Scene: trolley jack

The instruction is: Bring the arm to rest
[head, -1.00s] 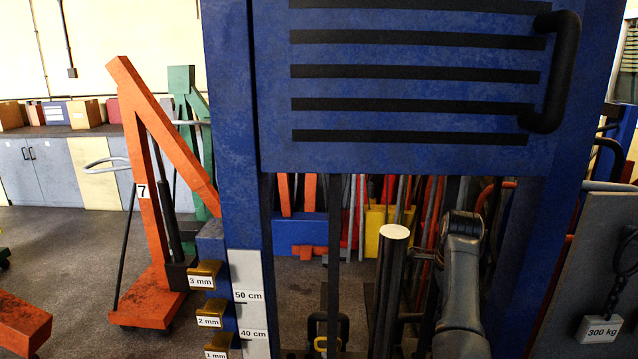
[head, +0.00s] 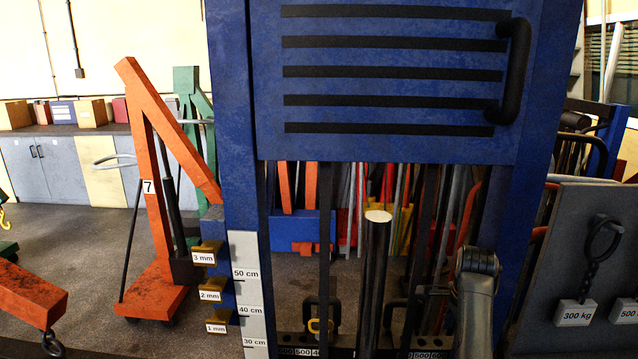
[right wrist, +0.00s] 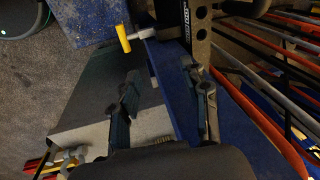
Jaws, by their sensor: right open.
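My right arm (head: 476,290) rises at the lower right of the head view, in front of the blue frame (head: 238,120). Its fingers cannot be made out there. In the right wrist view my right gripper (right wrist: 165,95) is open, with its two dark fingers spread apart and nothing between them. Below the fingers are a blue beam and a grey surface. My left gripper is not in view.
A blue slotted panel with a black handle (head: 514,70) fills the upper middle. An orange hoist (head: 150,130) stands left, and a grey board with a 300 kg weight (head: 575,312) stands right. A yellow-ended handle (right wrist: 122,38) lies near my fingers. Open floor shows at left.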

